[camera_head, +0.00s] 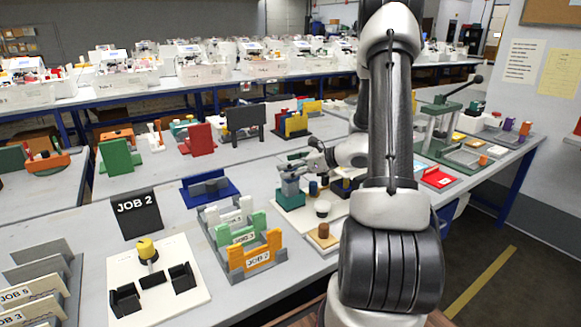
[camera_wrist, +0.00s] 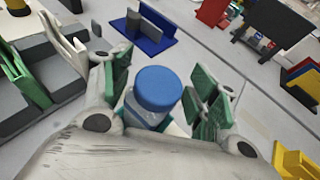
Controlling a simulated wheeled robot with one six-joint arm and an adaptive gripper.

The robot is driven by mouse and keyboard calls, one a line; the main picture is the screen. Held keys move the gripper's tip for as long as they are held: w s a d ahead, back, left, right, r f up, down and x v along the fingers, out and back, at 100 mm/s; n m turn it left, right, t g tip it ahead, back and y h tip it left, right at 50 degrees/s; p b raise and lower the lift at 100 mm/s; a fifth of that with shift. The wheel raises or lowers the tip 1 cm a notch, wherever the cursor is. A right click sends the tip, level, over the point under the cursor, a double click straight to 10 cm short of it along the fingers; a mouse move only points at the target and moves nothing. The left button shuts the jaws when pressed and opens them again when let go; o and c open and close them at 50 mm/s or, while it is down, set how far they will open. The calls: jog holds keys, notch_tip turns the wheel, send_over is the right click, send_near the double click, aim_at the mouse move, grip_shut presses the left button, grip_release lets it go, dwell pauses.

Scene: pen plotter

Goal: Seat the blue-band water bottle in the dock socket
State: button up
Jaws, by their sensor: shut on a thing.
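The water bottle with a blue cap (camera_wrist: 158,90) stands between the green finger pads of my gripper (camera_wrist: 160,100) in the wrist view. My gripper is shut on it, and its clear body shows below the cap. In the head view my gripper (camera_head: 296,160) is over the pale board (camera_head: 343,212), above a teal block (camera_head: 291,196). The bottle is too small there to tell apart clearly. The bottle's lower part is hidden by the gripper in the wrist view. I cannot tell which part is the dock socket, or whether the bottle touches it.
A dark blue cylinder (camera_head: 313,188), a white cup (camera_head: 323,208) and a wooden block (camera_head: 323,236) stand near the gripper. White, green and orange job racks (camera_head: 257,258) and a blue bracket (camera_head: 209,187) are to the left. A red tray (camera_head: 438,178) is to the right.

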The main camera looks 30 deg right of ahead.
jog(key=o, duration=1.7)
jog(key=shift+f, duration=0.1)
jog(key=shift+c, duration=0.2)
